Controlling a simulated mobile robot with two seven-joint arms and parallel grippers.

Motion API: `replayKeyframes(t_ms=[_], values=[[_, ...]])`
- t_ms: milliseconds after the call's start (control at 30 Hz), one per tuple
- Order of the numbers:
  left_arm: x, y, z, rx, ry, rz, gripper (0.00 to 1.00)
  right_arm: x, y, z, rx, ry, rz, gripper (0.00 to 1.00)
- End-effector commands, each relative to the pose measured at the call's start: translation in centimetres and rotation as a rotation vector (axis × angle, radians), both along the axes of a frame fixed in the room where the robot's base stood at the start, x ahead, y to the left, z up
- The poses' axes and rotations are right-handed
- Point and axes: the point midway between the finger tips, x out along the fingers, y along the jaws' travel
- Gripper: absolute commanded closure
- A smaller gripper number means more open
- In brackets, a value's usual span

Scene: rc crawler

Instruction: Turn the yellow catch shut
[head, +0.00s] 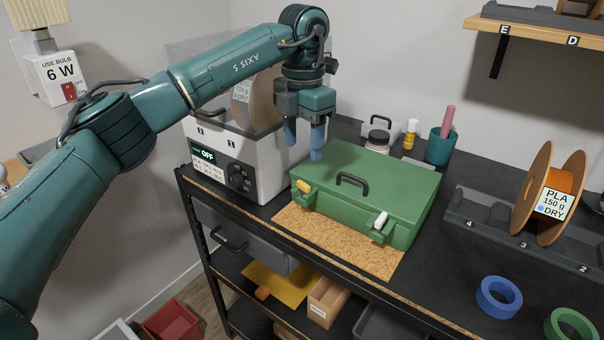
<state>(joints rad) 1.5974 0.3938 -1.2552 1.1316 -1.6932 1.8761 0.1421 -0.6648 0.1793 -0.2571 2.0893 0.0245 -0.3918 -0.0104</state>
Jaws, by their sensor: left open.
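The yellow catch (304,187) is on the front left of a green case (372,178) and sits tilted. A white catch (380,221) is at the case's front right, also tilted. The case's lid looks down, with a dark handle (352,180) on top. My left gripper (304,146) points down above and behind the case's left end, its blue fingers apart and nothing between them. It is clear of the yellow catch, to its upper side in the picture. My right gripper is not in view.
The case stands by a cork mat (340,243) on a black bench. A white dryer box (231,165) stands close left. A spool (549,195) sits in a rack at right. A teal cup (440,147) and jar (377,141) stand behind. Blue tape (483,299) lies front right.

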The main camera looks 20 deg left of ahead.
Motion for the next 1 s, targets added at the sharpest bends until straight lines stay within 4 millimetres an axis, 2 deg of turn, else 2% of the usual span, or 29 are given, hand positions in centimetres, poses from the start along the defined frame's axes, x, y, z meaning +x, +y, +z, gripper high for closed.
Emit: replayKeyframes(t_ms=[33, 200, 400, 567, 833, 1000], values=[[-0.1, 0.0, -1.2, 0.001, 0.005, -0.001, 0.45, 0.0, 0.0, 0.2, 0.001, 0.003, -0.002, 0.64], [-0.1, 0.0, -4.6, 0.0, 0.005, 0.0, 0.45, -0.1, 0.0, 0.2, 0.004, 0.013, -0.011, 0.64], [-0.1, 0.0, -7.3, -0.002, 0.002, 0.0, 0.45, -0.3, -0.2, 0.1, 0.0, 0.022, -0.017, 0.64], [0.0, -0.1, -8.2, -0.003, 0.002, 0.0, 0.45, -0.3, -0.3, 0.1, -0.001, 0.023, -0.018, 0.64], [0.0, -0.1, -8.4, -0.002, 0.0, 0.0, 0.45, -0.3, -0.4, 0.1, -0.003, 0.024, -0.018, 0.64], [0.0, -0.1, -8.3, -0.002, 0.001, 0.0, 0.59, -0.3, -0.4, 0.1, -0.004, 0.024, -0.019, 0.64]])
